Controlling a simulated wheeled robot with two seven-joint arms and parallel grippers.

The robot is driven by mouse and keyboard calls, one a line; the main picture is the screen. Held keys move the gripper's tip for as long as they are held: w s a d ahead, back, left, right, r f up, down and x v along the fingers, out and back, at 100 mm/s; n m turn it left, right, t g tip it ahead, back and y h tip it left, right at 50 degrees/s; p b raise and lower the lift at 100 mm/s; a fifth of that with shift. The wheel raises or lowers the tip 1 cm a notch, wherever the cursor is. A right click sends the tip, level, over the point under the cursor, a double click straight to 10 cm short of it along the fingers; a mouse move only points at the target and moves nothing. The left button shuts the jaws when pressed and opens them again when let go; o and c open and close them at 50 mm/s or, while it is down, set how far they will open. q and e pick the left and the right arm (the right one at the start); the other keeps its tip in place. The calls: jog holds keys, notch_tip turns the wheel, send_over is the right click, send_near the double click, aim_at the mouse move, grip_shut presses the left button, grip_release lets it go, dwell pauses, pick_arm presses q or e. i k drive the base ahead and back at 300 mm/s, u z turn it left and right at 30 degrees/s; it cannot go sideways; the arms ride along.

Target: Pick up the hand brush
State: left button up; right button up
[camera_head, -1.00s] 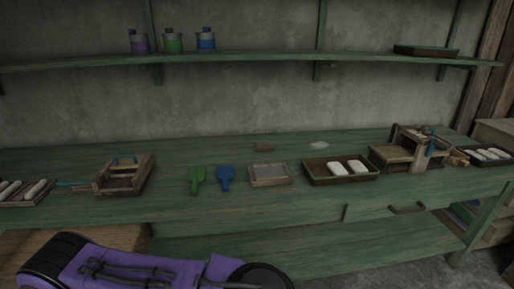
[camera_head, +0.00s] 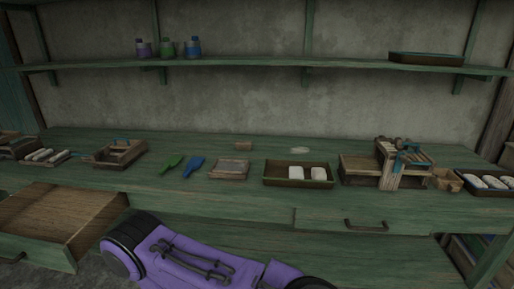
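No object is clearly recognisable as a hand brush. A green handled tool (camera_head: 171,163) and a blue handled tool (camera_head: 193,166) lie side by side on the green bench, left of centre; each has a broad flat end and a narrower end. A small brown block (camera_head: 243,146) lies farther back, and a pale oval object (camera_head: 299,150) lies to its right. I cannot tell which of these is the brush. Neither of my grippers shows; only a purple and black part of my own body fills the bottom of the view, in front of the bench.
On the bench (camera_head: 140,190) are a framed flat tray (camera_head: 230,169), a dark tray (camera_head: 298,182) with two white blocks, a small wooden loom (camera_head: 393,164) and a wooden box frame (camera_head: 120,153). An open drawer (camera_head: 62,209) juts out at left. Bottles (camera_head: 167,48) stand on the shelf (camera_head: 250,64).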

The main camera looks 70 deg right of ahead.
aim_at(243, 146)
jog(key=z, duration=1.65)
